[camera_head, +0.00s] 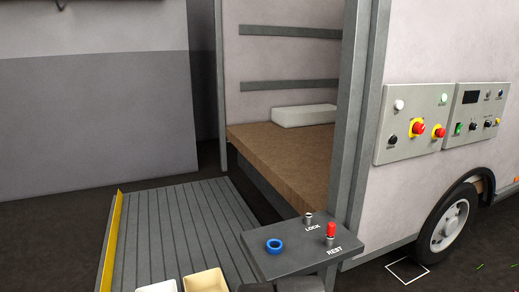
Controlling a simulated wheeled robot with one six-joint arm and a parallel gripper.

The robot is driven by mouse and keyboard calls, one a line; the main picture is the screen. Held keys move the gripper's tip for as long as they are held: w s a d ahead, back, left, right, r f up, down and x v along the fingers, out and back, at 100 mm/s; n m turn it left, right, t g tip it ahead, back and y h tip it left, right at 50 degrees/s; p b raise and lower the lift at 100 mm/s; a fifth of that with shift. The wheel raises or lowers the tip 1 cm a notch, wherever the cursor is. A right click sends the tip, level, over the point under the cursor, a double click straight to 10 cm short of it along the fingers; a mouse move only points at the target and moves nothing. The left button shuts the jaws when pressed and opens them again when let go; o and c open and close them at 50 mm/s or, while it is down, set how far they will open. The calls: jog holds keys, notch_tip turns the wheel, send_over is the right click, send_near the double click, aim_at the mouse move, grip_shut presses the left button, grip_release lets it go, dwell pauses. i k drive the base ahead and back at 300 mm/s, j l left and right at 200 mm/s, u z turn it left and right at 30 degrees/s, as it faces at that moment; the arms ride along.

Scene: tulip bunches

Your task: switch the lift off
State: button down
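The lift platform (170,235) is a grey ribbed deck with a yellow edge, low behind the van's cargo opening. A grey control panel (412,113) is on the van's side wall. It carries a red button on a yellow base (418,129), a second red button (438,132), a black knob (392,140), a white lamp (399,104) and a pale green lamp (444,97). A second panel (466,112) to its right has a dark display, a green switch (458,128) and small knobs. I cannot tell which control belongs to the lift. My gripper is not in view.
Cream bins (206,281) show at the bottom edge. A wheel (449,225) is below the panels.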

aim_at(418, 128)
jog(key=z, duration=1.25)
